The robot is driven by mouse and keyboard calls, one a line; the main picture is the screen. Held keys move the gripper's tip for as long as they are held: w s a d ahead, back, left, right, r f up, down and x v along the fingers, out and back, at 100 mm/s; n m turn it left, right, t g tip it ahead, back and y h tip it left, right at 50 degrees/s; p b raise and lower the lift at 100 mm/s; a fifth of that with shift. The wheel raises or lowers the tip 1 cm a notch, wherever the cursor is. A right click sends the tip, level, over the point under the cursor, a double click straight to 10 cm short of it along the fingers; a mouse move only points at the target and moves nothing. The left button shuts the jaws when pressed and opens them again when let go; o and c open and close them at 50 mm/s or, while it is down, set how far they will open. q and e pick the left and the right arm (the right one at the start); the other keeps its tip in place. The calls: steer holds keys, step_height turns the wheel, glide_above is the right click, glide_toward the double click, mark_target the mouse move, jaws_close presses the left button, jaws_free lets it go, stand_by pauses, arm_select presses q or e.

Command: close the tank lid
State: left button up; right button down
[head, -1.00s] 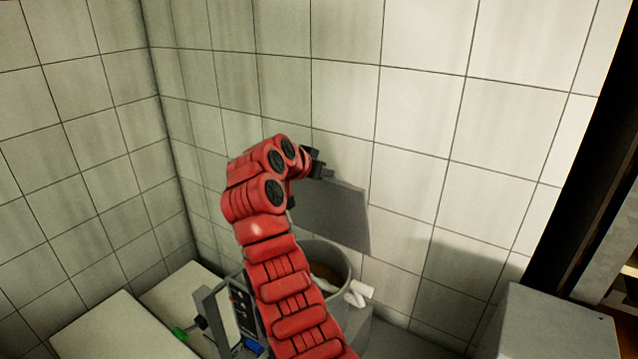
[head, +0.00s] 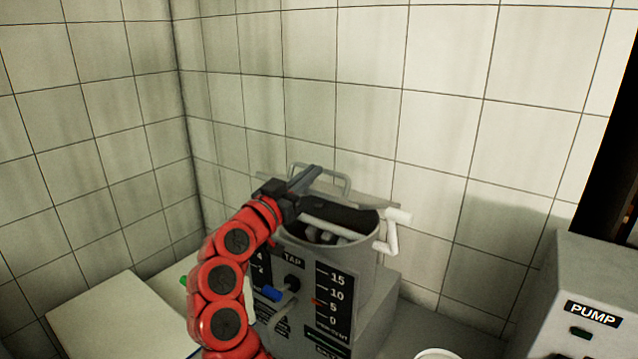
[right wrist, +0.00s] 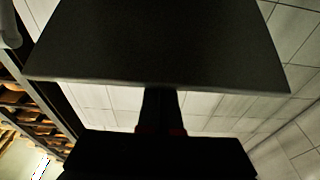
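The grey tank (head: 352,270) stands near the tiled back wall, its round mouth partly uncovered and dark inside. Its flat grey lid (head: 372,198) is seen nearly edge-on above the mouth, tilted, with a gap below it. A bar handle (head: 345,183) shows on the lid. My right gripper (head: 306,180) is at the lid's left part and hides some of it. In the right wrist view the lid (right wrist: 160,45) is a broad dark slab across the fingertips (right wrist: 160,92), which look together; the exact contact is unclear. My left gripper is out of view.
A white crank-like pipe (head: 392,232) sticks out at the tank's right rim. A grey pump box (head: 570,290) stands at right, a pale slab (head: 115,320) at left.

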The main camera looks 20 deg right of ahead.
steer(key=shift+s+a+f+t+h+b, duration=0.25)
steer(key=shift+a+f+h+b, duration=0.1)
steer(key=shift+f+b, duration=0.7)
steer(key=shift+s+a+f+t+h+b, duration=0.25)
steer(key=shift+f+b, duration=0.5)
steer(key=shift+b, duration=0.6)
steer(key=shift+s+a+f+t+h+b, duration=0.15)
steer(key=shift+a+f+t+h+b, duration=0.2)
steer(key=shift+f+b, duration=0.7)
steer(key=shift+d+r, duration=0.2)
steer(key=shift+r, duration=0.15)
